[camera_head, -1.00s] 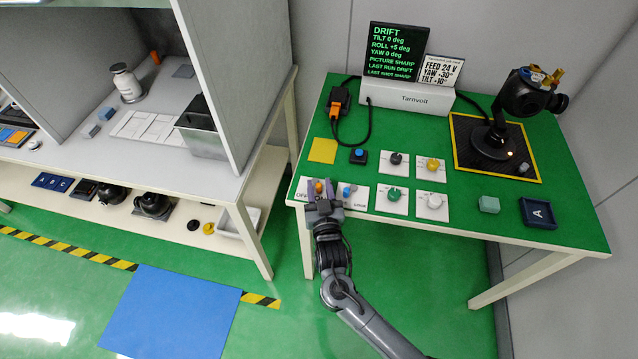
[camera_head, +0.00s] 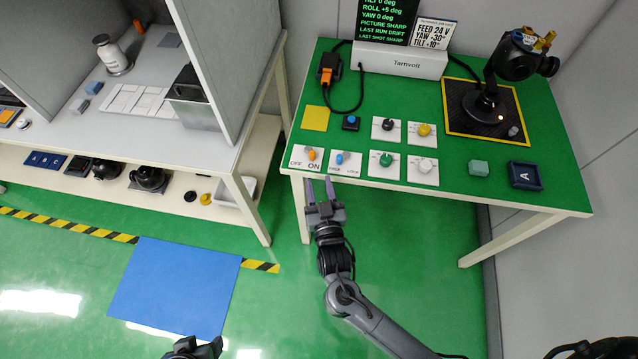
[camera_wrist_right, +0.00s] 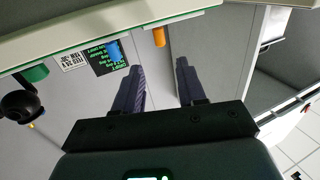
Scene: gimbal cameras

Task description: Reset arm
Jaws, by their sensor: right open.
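My right gripper (camera_head: 320,188) is open and empty, just off the front edge of the green table (camera_head: 460,175). Its purple-grey fingers point at the OFF/ON panel, whose orange toggle (camera_head: 311,154) leans toward no side I can tell. The panel with the blue toggle (camera_head: 339,158) is beside it. In the right wrist view the two fingers (camera_wrist_right: 160,82) stand apart with nothing between them; the orange toggle (camera_wrist_right: 158,37) and the blue toggle (camera_wrist_right: 115,50) show beyond. A dark piece (camera_head: 195,348) at the bottom edge looks like my left gripper, mostly cut off.
Black (camera_head: 387,124), yellow (camera_head: 424,130), green (camera_head: 386,159) and white (camera_head: 425,166) knobs sit on the table. The gimbal camera (camera_head: 520,58) stands at the back right. A grey-walled bench (camera_head: 215,162) is at left. The floor in front is open, with a blue mat (camera_head: 175,285).

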